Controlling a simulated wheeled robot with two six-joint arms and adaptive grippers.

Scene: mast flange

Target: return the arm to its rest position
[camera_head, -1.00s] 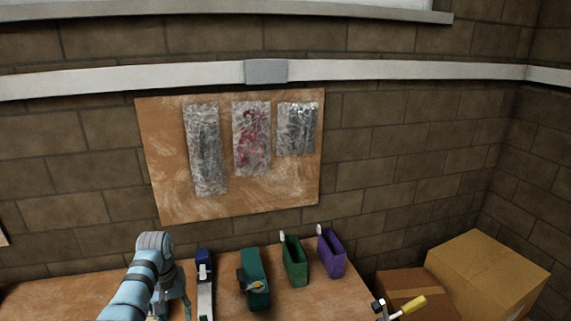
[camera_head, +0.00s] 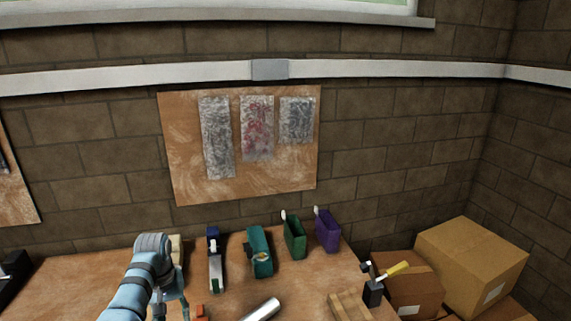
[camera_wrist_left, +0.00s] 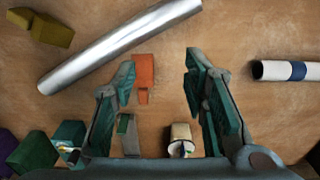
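My left arm (camera_head: 145,280) comes in from the lower left of the head view and reaches over the wooden table (camera_head: 85,285). Its gripper is small and partly hidden there, near the bottom edge. In the left wrist view, my left gripper (camera_wrist_left: 160,72) has its two teal fingers spread wide apart, with nothing held between them. An orange block (camera_wrist_left: 144,70) shows beyond the fingers, on the table. My right gripper is in neither view.
A silver tube (camera_wrist_left: 120,43) lies beyond the fingers. A blue item (camera_head: 215,260), a teal item (camera_head: 259,251), a green bin (camera_head: 294,238) and a purple bin (camera_head: 327,232) line the table's back. Cardboard boxes (camera_head: 470,255) stand at right.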

